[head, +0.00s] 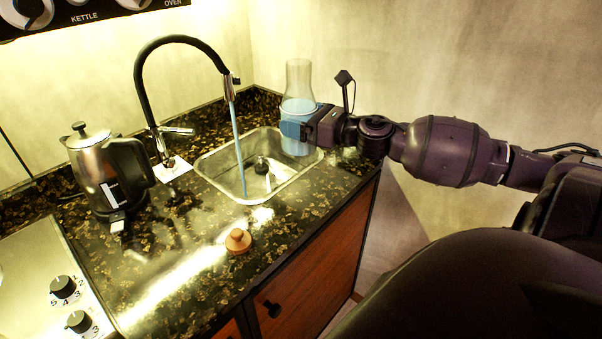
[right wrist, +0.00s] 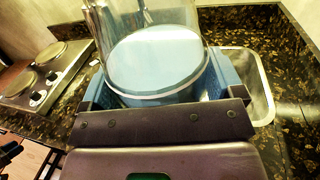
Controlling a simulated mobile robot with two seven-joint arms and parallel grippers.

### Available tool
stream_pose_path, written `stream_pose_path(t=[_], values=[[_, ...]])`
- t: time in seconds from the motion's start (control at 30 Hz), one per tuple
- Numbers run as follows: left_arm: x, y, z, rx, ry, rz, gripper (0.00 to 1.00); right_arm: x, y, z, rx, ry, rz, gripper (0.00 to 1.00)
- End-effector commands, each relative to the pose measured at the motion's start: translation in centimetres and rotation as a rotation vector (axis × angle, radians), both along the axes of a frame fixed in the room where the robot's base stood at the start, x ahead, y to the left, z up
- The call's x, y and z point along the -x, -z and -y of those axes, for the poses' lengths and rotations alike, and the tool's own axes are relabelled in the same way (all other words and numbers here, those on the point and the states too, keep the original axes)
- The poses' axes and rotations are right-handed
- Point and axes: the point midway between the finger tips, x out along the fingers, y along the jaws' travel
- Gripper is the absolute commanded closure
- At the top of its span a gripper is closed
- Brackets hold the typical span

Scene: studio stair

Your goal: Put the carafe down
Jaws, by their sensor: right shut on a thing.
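The clear glass carafe (head: 299,80) is upright at the right end of the sink, with bluish water in its lower part. My right gripper (head: 297,130) is shut on the carafe, its blue finger pads around the lower body. In the right wrist view the carafe (right wrist: 155,62) stands between the two pads, with the water surface showing. Whether its base touches the sink rim or hangs just above it, I cannot tell. My left gripper is not in view.
A steel sink (head: 217,188) has water running from a black tap (head: 137,85). A kettle (head: 88,168) stands left of it, beside a hob (head: 30,270). A wooden stopper (head: 238,240) lies on the dark counter (head: 190,270), whose front area is mostly clear.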

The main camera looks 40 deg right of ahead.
Motion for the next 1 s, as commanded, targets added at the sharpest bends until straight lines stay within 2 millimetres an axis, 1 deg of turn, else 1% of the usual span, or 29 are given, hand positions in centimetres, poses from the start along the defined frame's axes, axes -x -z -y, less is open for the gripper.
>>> stream_pose_path(t=[0.1,0.4,0.6,0.7,0.9,1.0], values=[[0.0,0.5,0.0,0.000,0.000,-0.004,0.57,-0.1,2.2,-0.1,-0.005,0.001,0.003,0.51],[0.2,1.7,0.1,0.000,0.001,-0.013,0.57,-0.1,7.5,0.0,-0.004,0.002,0.002,0.51],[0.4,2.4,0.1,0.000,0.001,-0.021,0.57,-0.1,10.6,-0.1,-0.003,0.000,0.002,0.51],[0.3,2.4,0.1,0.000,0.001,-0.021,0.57,-0.1,11.5,0.0,-0.001,0.001,0.004,0.51],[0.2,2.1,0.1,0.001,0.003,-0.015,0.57,-0.1,12.1,0.0,0.002,-0.001,0.005,0.51],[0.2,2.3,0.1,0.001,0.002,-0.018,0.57,-0.1,12.9,0.0,-0.001,0.000,0.004,0.51]])
